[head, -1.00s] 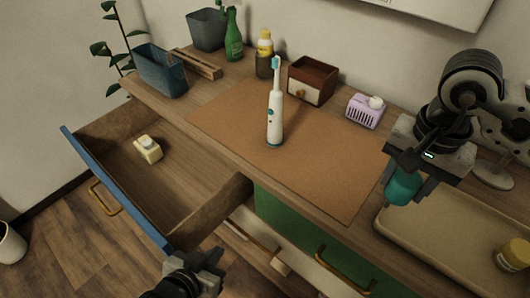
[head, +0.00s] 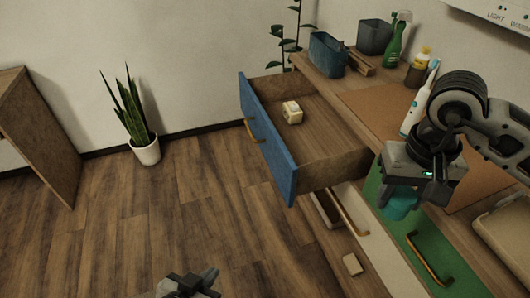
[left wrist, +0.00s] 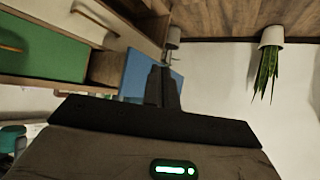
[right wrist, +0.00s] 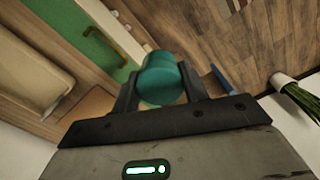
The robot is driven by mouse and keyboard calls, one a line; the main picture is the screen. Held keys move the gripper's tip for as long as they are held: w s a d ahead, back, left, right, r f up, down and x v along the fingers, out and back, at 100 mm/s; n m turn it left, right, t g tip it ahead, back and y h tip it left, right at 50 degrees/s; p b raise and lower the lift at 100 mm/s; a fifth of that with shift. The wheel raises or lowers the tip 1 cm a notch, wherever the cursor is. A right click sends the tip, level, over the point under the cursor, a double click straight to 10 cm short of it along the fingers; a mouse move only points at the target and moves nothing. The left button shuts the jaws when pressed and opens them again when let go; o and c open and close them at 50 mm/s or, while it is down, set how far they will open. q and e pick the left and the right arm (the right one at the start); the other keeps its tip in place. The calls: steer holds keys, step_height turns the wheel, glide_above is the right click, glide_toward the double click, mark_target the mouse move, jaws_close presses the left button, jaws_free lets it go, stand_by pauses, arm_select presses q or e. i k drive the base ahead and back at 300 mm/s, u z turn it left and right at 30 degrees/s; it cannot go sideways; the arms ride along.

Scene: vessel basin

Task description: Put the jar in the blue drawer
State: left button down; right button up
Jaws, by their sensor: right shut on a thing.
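The teal jar (head: 400,204) is held between the fingers of my right gripper (head: 416,192), over the counter's front edge by the green drawer. In the right wrist view the jar (right wrist: 161,79) sits between the two fingers. The blue drawer (head: 268,137) is pulled open, left of my right gripper in the head view. A small cream object (head: 292,112) lies inside it, with bare floor around. My left gripper (head: 190,284) is low at the bottom of the head view, away from the drawer. Its fingers look together and empty in the left wrist view (left wrist: 162,86).
The counter holds a toothbrush (head: 418,105), a green spray bottle (head: 395,42) and bins. A potted plant (head: 145,150) stands by the wall. The wooden floor at left is clear.

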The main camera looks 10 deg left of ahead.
mark_target(300, 147)
steer(key=z, duration=0.1)
steer(key=k, duration=0.35)
steer(key=u, duration=1.65)
steer(key=i, duration=1.5)
steer(key=z, duration=1.2)
steer(key=i, duration=0.8)
steer(key=z, duration=0.85)
